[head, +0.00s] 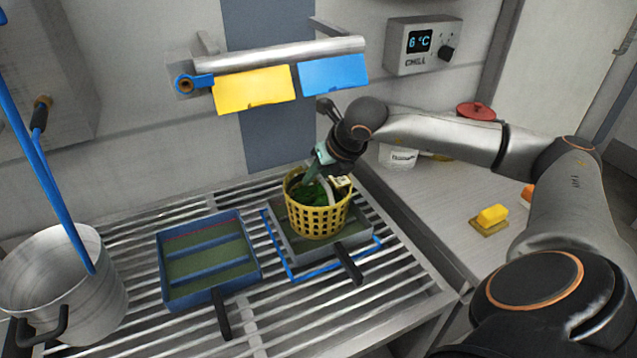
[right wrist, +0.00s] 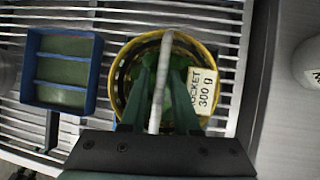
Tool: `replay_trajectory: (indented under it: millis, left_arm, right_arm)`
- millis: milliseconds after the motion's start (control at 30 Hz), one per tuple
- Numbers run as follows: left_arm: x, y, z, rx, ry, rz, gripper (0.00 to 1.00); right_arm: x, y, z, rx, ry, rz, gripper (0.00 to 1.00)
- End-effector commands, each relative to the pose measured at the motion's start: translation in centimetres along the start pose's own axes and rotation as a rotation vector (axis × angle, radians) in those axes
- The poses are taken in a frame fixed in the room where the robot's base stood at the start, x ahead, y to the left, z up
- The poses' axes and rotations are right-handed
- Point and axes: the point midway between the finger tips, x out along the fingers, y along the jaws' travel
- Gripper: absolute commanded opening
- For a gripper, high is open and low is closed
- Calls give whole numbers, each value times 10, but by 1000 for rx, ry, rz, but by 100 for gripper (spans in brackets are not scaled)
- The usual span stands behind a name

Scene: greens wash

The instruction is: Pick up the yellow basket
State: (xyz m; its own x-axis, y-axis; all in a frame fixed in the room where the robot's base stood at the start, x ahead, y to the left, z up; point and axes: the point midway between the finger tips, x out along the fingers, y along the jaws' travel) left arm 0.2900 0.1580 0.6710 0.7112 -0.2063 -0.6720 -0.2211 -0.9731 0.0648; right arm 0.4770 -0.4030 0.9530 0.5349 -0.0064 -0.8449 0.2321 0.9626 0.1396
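The yellow basket (head: 318,217) is a round, perforated tub with green contents and a pale arched handle (right wrist: 164,75). It stands upright on a grey tray with blue trim on the slatted rack. It also shows in the right wrist view (right wrist: 121,82). A white tag reading 300 g (right wrist: 202,91) sits at its right side. My right gripper (head: 312,178) reaches down over the basket. In the right wrist view its green fingers (right wrist: 163,82) are apart, one on each side of the handle, with gaps visible. My left gripper is not in view.
A blue divided tray (head: 208,260) lies left of the basket, and a steel pot (head: 62,285) stands farther left. A rail with yellow (head: 254,89) and blue (head: 333,75) cards is on the wall behind. A yellow block (head: 492,215) lies on the right counter.

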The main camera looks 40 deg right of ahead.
Motion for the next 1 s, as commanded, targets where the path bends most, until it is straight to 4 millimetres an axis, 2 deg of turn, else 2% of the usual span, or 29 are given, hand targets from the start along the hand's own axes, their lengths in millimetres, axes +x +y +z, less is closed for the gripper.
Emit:
replay_trajectory:
  millis: [100,200,467,733,1000]
  left_arm:
    - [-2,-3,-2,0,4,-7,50]
    - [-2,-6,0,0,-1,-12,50]
    - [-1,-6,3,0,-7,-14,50]
    - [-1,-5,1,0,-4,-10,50]
    - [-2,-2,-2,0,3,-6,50]
  right_arm:
    - [18,0,0,2,2,3,30]
    - [27,0,0,1,2,1,30]
    - [30,0,-1,-1,1,1,30]
    - [29,0,-1,0,1,1,0]
    - [29,-1,0,0,0,1,0]
